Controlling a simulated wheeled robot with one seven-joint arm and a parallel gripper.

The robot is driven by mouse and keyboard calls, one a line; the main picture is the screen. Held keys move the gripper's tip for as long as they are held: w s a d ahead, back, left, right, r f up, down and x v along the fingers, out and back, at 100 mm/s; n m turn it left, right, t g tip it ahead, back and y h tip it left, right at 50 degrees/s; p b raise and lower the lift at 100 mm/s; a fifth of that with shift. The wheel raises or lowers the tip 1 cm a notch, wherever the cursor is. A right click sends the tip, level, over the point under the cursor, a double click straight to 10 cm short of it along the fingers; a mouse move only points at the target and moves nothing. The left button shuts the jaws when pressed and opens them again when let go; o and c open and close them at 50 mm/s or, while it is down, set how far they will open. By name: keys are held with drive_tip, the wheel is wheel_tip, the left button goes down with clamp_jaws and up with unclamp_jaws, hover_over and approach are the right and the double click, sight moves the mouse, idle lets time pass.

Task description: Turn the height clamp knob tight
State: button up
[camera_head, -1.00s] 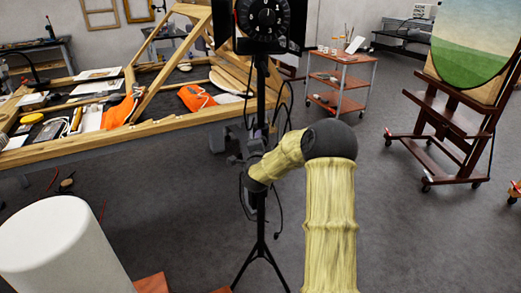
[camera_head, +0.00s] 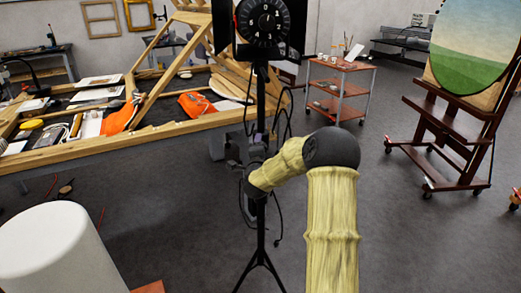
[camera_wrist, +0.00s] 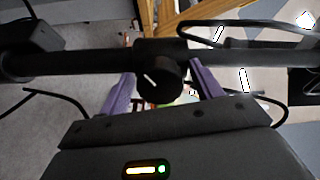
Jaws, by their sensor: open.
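The height clamp knob (camera_wrist: 160,82) is a round black knob with a white mark line, on a collar of the black stand pole (camera_wrist: 85,60). In the wrist view the pole lies across the picture. My gripper (camera_wrist: 162,74) is open, with one purple finger on each side of the knob. I cannot tell whether either finger touches it. In the head view the stand (camera_head: 261,110) is upright with a black dial unit (camera_head: 264,22) on top. My wrist is close to the pole there, and the knob cannot be made out.
A wooden workbench (camera_head: 150,130) with orange cloths stands behind on the left. Black cables hang around the pole. A white cylinder (camera_head: 45,250) is at the front left. A red trolley (camera_head: 340,88) and an easel (camera_head: 445,125) stand at the right, with clear floor between.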

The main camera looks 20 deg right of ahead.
drive_tip(key=shift+s, duration=0.1)
drive_tip(key=b+v, duration=0.1)
drive_tip(key=v, duration=1.6)
drive_tip(key=shift+a, duration=0.2)
drive_tip(key=shift+r, duration=0.1)
